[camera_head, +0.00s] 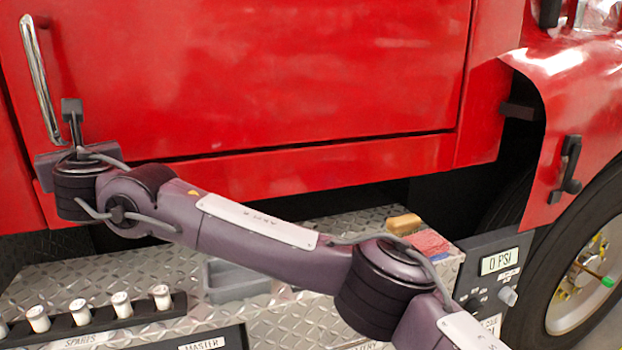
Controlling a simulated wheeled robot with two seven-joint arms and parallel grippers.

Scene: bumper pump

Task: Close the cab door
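The red cab door (270,75) fills the upper part of the head view. A dark gap shows along its lower edge, and I cannot tell whether it is fully flush with its frame. A chrome handle bar (38,75) stands upright at the left. My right arm reaches in from the lower right across the picture. My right gripper (72,108) points up just right of the handle's lower end, in front of the red panel. Its fingers are seen edge-on, so their opening and any contact are unclear. My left gripper is not in view.
Below the door is a diamond-plate step (300,318) with a grey tray (236,280), a rack of white-topped spares (90,315), and a yellow-brown block (404,224). A gauge box (497,270) and wheel (575,280) are at right. A black latch (568,170) sits on the fender.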

